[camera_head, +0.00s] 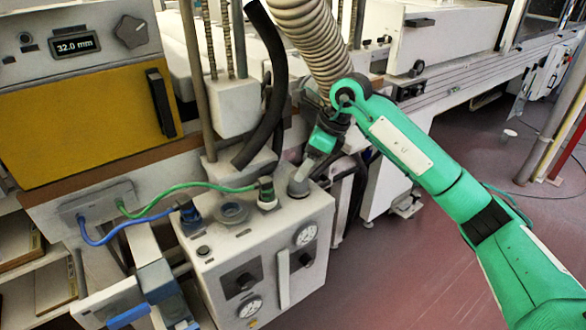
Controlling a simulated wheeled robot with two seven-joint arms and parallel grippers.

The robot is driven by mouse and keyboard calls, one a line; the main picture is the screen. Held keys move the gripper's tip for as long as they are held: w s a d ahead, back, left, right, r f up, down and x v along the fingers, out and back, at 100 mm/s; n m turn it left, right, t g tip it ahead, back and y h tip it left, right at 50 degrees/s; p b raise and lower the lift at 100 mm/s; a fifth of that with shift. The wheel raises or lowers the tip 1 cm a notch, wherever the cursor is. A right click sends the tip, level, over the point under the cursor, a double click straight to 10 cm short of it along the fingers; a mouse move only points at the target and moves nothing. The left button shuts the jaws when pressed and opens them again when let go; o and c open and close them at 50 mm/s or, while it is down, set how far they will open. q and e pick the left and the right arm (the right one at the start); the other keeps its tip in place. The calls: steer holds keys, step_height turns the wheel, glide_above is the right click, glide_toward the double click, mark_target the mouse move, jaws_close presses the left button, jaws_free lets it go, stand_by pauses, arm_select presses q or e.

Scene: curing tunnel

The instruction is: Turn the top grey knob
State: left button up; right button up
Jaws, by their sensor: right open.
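A grey round knob (298,185) stands on the far right top corner of a white box (218,265). My right arm, green, comes in from the right. Its gripper (304,173) points down at this knob, very close above or against it. The jaws are open, but the fingers are small here and partly merge with the knob, so I cannot tell whether they touch it. A wider grey round fitting (231,212) also sits on the box top. Another dark grey knob (131,32) is on the upper panel beside a "32.0 mm" display (75,45). My left gripper is not in view.
A blue plug (189,212) and a green-and-white plug (266,193) with cables stand on the box top near the gripper. A black hose (265,90) and a ribbed duct (312,40) hang behind. Red floor lies open to the right.

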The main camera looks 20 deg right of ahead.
steer(key=shift+h, duration=0.3)
steer(key=shift+w+d+x, duration=0.15)
steer(key=shift+d+x, duration=0.05)
steer(key=shift+x, duration=0.85)
steer(key=shift+w+d+x, duration=0.1)
steer(key=shift+d+x, duration=0.05)
steer(key=shift+x, duration=0.9)
steer(key=shift+w+d+x, duration=0.15)
steer(key=shift+d+x, duration=0.05)
steer(key=shift+x, duration=0.9)
steer(key=shift+f, duration=0.1)
steer(key=c, duration=1)
